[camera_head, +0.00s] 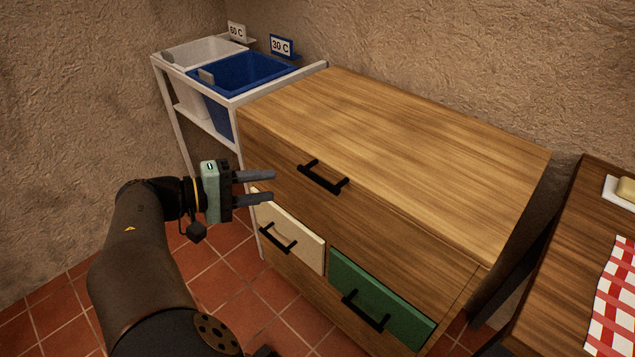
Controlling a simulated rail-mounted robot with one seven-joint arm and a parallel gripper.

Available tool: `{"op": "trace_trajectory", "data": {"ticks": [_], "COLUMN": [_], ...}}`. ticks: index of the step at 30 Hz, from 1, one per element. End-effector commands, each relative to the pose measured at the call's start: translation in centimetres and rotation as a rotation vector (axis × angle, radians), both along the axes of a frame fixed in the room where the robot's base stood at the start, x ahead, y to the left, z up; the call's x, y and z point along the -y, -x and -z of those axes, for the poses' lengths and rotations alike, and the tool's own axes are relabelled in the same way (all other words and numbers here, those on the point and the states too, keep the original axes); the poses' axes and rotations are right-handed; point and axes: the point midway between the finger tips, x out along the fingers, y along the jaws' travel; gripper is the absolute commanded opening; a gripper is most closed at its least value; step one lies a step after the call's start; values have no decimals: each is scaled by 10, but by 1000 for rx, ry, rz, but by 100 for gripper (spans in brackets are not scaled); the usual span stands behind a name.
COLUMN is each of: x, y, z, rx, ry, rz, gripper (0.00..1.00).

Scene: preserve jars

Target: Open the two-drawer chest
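A wooden chest (400,140) stands in the middle of the view. Its upper front has a wide wooden panel with a black bar handle (323,177). Below are a cream drawer front (300,232) at left and a green drawer front (392,300) at right, each with a black handle. The cream front and the green front look closed or nearly so; I cannot tell exactly. My gripper (272,186) points right, in front of the chest's left part, left of the upper handle and above the cream front. Its two fingers are apart with nothing between them.
A white rack at back left holds a white bin (200,52) and a blue bin (245,72), with label cards behind. A dark wooden table (560,260) at right bears a checked cloth (615,305) and a white dish (618,192). Tiled floor (215,275) lies open before the chest.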

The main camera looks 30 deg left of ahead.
Motion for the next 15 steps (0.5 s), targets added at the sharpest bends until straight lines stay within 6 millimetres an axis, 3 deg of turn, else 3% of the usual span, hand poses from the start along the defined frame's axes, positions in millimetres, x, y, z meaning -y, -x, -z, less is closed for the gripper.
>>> {"op": "trace_trajectory", "data": {"ticks": [9, 15], "x": [40, 57], "y": [-59, -86], "z": [16, 23], "rx": [-1, -2], "ry": [3, -1], "rz": [3, 2], "gripper": [36, 36]}}
